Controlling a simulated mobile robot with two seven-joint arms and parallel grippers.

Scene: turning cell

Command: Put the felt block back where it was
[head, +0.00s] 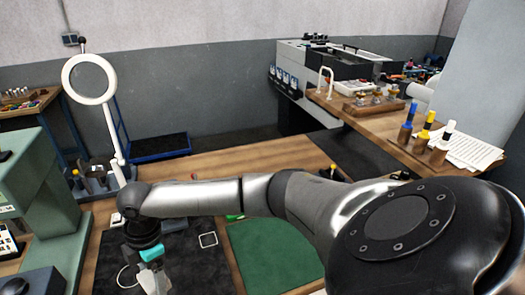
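I cannot pick out the felt block for certain. A small teal piece (151,253) shows right below my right wrist, and I cannot tell whether it is the block or part of the hand. My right arm comes in from the lower right and reaches across to the left. My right gripper (153,272) points down over a dark mat (190,250); its fingers are not clear. A bit of bright green (235,217) peeks out from under the arm. My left gripper is out of view.
A green mat (272,262) lies right of the dark mat on the wooden bench. A white ring lamp (108,100) stands at the back left, by a green machine (45,190). Marker-like bottles (425,132) and papers (470,150) are on the right bench.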

